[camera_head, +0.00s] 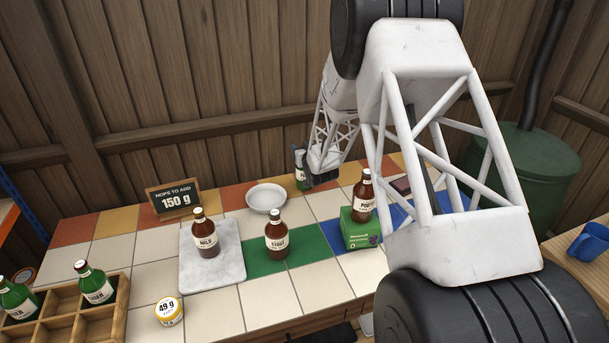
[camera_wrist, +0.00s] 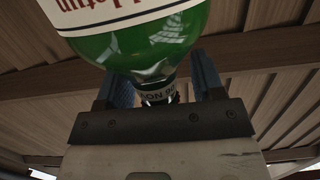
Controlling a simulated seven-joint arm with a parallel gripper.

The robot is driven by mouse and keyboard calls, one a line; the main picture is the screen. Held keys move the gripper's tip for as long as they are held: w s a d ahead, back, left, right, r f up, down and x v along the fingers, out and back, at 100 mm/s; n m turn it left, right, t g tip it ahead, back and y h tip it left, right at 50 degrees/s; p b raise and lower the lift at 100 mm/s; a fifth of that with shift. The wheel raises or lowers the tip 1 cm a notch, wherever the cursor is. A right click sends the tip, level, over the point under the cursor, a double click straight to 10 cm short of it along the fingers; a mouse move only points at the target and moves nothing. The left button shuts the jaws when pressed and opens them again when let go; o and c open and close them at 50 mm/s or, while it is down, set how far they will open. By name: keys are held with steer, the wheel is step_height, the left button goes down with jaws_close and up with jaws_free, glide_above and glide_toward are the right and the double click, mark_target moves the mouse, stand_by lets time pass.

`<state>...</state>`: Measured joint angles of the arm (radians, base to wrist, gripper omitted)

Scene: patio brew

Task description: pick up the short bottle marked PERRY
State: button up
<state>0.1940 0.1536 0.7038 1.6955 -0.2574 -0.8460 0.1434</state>
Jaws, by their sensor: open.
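A green bottle (camera_head: 301,181) stands at the back of the tiled table, partly hidden behind my gripper (camera_head: 304,160). In the wrist view this green bottle (camera_wrist: 150,45) looms large and upside down, with its neck between the two blue fingers of my gripper (camera_wrist: 164,88). The fingers are open, with a gap showing on the sides of the neck. I cannot tell whether they touch it. Its white label is cut off, and I cannot read PERRY on it. No other bottle in view reads PERRY clearly.
Brown bottles MILD (camera_head: 205,236) on a marble slab (camera_head: 226,270), STOUT (camera_head: 276,243) and PORTER (camera_head: 364,198) on a green box (camera_head: 361,233) stand nearer. A white bowl (camera_head: 266,197) sits left of the gripper. A wooden crate (camera_head: 62,327) holds green bottles, including CIDER (camera_head: 96,287).

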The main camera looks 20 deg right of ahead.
steer(key=shift+c, duration=0.2)
jaws_close()
steer(key=shift+r, duration=0.25)
steer(key=shift+r, duration=1.65)
steer(key=s+a+r, duration=0.1)
steer(key=s+a, duration=0.1)
steer(key=s, duration=1.3)
steer(key=shift+s+a+r, duration=0.2)
steer(key=shift+s, duration=0.2)
